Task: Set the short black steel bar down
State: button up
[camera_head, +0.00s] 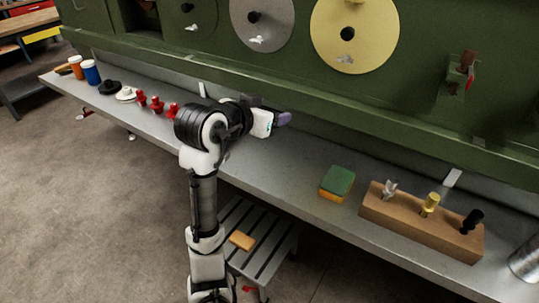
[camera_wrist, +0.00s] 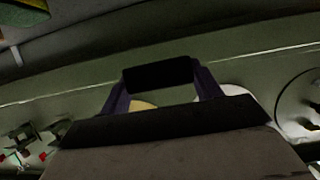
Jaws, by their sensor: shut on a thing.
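The short black steel bar (camera_wrist: 158,75) is held between the purple fingers of my gripper (camera_wrist: 162,82) in the wrist view. The fingers press on its two ends, and the bar lies across the gap. In the head view my gripper (camera_head: 284,119) is over the grey bench shelf (camera_head: 290,155), close to the green panel (camera_head: 400,115). The bar cannot be clearly made out there. Its height above the shelf is hard to tell.
A green-and-orange sponge (camera_head: 338,182) and a wooden block with several tools (camera_head: 420,222) stand right on the shelf. Red pieces (camera_head: 157,104), black and white discs (camera_head: 125,94) and bottles (camera_head: 91,72) stand left. A slatted stool (camera_head: 262,240) is below. The shelf between gripper and sponge is clear.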

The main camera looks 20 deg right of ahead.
aim_at(268, 164)
notch_tip(268, 164, down, 13)
jog(key=shift+r+p, duration=0.1)
jog(key=shift+p, duration=0.4)
jog(key=shift+f, duration=0.25)
jog(key=o, duration=1.4)
